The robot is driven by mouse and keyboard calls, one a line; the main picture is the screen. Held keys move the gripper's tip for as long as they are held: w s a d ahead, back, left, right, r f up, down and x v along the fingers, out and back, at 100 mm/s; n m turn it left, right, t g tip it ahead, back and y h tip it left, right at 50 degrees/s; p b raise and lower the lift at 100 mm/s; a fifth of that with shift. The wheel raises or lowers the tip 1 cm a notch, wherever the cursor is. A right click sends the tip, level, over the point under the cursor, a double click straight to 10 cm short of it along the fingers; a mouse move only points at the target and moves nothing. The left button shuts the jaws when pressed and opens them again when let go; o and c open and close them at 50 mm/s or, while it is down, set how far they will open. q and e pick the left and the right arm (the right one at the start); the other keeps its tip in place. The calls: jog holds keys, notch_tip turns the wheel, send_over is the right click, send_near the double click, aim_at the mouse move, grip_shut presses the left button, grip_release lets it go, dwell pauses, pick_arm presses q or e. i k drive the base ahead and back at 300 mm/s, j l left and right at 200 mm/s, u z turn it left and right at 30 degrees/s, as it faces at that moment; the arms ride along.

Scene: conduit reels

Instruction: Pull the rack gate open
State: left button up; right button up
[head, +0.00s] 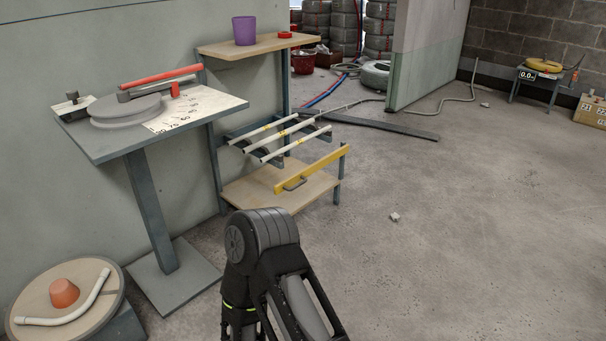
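The rack gate (313,169) is a yellow bar with a grey handle (295,184) low on its near side. It stands along the front of the rack, above the lower wooden shelf (262,197), with its right end at a grey post (342,164). Behind it, several white conduits with yellow bands (264,131) lie on the rack's dark arms. One of my dark arms rises at the bottom centre, in front of the rack and apart from the gate. Its gripper does not show, and no other gripper is in view.
A bending table (215,117) with a red lever (160,76) stands left of the rack. A purple cup (244,31) is on the rack's top shelf (268,46). A round turntable (35,301) sits lower left. The floor (460,220) to the right is mostly clear.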

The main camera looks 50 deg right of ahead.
aim_at(285, 184)
jog(key=z, duration=1.65)
